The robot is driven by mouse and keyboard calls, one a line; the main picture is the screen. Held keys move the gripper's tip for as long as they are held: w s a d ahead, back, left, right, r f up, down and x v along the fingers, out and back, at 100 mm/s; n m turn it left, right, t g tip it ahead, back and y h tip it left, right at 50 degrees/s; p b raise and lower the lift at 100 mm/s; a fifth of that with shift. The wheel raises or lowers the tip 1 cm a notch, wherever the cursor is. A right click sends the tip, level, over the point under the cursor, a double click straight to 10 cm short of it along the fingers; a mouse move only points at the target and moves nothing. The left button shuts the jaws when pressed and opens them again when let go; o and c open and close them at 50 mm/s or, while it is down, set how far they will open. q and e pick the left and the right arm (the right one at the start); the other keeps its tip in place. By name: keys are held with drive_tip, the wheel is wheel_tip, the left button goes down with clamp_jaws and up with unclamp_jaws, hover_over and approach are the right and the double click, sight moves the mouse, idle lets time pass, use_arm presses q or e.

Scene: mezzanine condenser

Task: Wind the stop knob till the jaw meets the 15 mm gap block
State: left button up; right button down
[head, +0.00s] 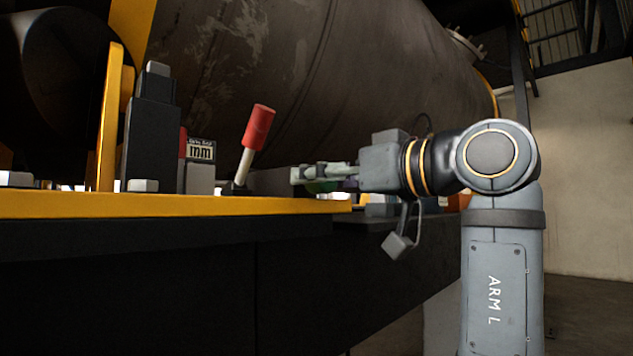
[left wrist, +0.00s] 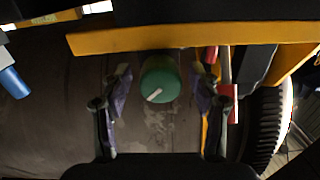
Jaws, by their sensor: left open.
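The green stop knob (left wrist: 160,79) with a white pointer line shows in the left wrist view, between the two fingers of my left gripper (left wrist: 161,73). The fingers stand apart with a visible gap on each side of the knob. In the head view my left gripper (head: 312,178) reaches in from the right at the bench edge, and only a little of the green knob (head: 322,187) shows behind its fingers. A grey block (head: 200,178) with a label reading "mm" stands left of it, beside a dark upright block (head: 150,140). I cannot clearly identify the jaw or its contact.
A red-handled lever (head: 257,128) leans up between the grey block and my gripper. A yellow bench edge (head: 170,206) runs below, and a yellow upright (head: 108,120) stands at left. A large dark vessel (head: 380,70) fills the back.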

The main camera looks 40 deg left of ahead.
use_arm(q)
drive_tip(key=shift+d, duration=0.1)
drive_tip(key=c, duration=1.2)
drive_tip(key=m, duration=0.4)
drive_tip(key=o, duration=1.2)
wheel_tip(320, 180, up, 10)
